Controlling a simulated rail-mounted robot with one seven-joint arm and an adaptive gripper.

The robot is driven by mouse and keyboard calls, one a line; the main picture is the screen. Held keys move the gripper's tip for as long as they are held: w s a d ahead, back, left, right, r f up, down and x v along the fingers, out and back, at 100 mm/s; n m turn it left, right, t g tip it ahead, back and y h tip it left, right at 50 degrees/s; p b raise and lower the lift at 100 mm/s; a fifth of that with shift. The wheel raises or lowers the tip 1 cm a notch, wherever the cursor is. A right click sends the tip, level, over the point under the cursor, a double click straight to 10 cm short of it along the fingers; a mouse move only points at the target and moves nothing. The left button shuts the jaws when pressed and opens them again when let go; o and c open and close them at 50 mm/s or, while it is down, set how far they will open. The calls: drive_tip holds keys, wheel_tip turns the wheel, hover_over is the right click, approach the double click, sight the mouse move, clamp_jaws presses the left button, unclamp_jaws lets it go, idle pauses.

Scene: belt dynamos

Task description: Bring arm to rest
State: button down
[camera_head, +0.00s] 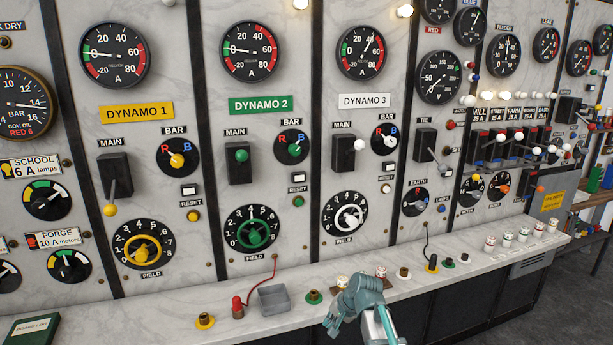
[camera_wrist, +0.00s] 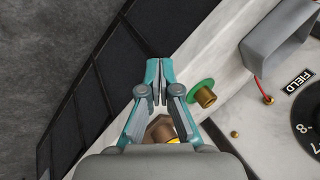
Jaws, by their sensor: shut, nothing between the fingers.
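My teal gripper (camera_head: 332,324) hangs over the front edge of the marble ledge (camera_head: 230,334), below the Dynamo 3 panel. In the wrist view my gripper (camera_wrist: 157,82) has its two fingertips together with nothing held between them. A brass socket with a green ring (camera_wrist: 204,96) lies to the right of the fingers, apart from them; it also shows in the head view (camera_head: 314,297). A brown hexagonal piece with a bit of yellow (camera_wrist: 160,129) shows between the finger bases, partly hidden by my gripper.
A grey tray (camera_head: 273,299) and a red plug with a cord (camera_head: 238,307) sit on the ledge, left of my gripper. Several fuses and sockets line the ledge to the right. The upright switchboard stands close behind. Floor space (camera_head: 580,290) is open at right.

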drive_tip(key=s+d+f+n+g+h, duration=0.2)
drive_tip(key=s+d+f, duration=0.3)
drive_tip(key=s+f, duration=0.6)
drive_tip(key=s+d+f+n+g+h, duration=0.25)
drive_tip(key=s+d+f, duration=0.25)
drive_tip(key=s+f, duration=0.6)
drive_tip(key=s+f+g, duration=0.2)
drive_tip(key=s+f, duration=0.2)
drive_tip(key=s, duration=0.5)
drive_tip(key=s+f+g, duration=0.2)
drive_tip(key=s+f, duration=0.3)
drive_tip(key=s, duration=0.5)
drive_tip(key=s+f+g, duration=0.2)
drive_tip(key=s+f, duration=0.3)
drive_tip(key=s, duration=0.5)
drive_tip(key=shift+s+f, duration=0.2)
